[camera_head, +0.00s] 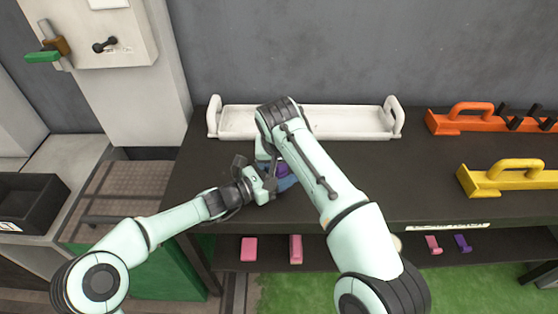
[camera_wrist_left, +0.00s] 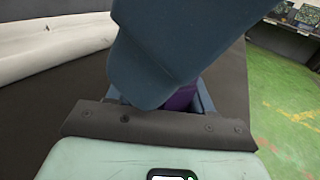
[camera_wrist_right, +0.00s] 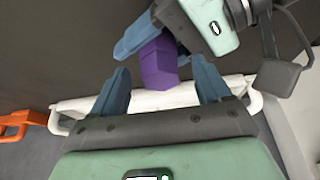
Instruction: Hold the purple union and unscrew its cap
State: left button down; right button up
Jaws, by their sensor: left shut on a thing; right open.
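The purple union (camera_wrist_right: 158,65) is a small faceted purple piece. In the right wrist view it sticks out from between the blue fingers of my left gripper (camera_wrist_right: 152,40), which is shut on it. My right gripper (camera_wrist_right: 160,72) is open, with one finger on each side of the union's protruding end and visible gaps between. In the head view the union (camera_head: 283,170) is mostly hidden by the grippers and my right arm. In the left wrist view a large blue finger covers most of the union (camera_wrist_left: 182,98). I cannot tell the cap from the body.
A white tray (camera_head: 235,122) with end handles lies along the back of the dark table (camera_head: 400,170). An orange holder (camera_head: 470,118) and a yellow holder (camera_head: 500,178) stand at the right. Pink and purple pieces lie on the shelf below. The table between the arm and holders is clear.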

jog(key=c, duration=1.3)
jog(key=n, duration=0.1)
jog(key=n+y, duration=0.1)
jog(key=n, duration=0.1)
jog(key=n+y, duration=0.1)
jog(key=n, duration=0.1)
jog(key=shift+w+d, duration=0.1)
jog(key=shift+d, duration=0.2)
jog(key=shift+c, duration=0.2)
jog(key=shift+n+g, duration=0.4)
jog(key=shift+n, duration=0.1)
jog(key=n, duration=0.1)
jog(key=n+y, duration=0.1)
jog(key=n, duration=0.1)
jog(key=shift+w+d+f+g, duration=0.1)
jog(key=shift+w+g, duration=0.05)
jog(key=shift+g, duration=0.15)
jog(key=n+g, duration=0.1)
jog(key=n, duration=0.2)
jog(key=shift+y, duration=0.4)
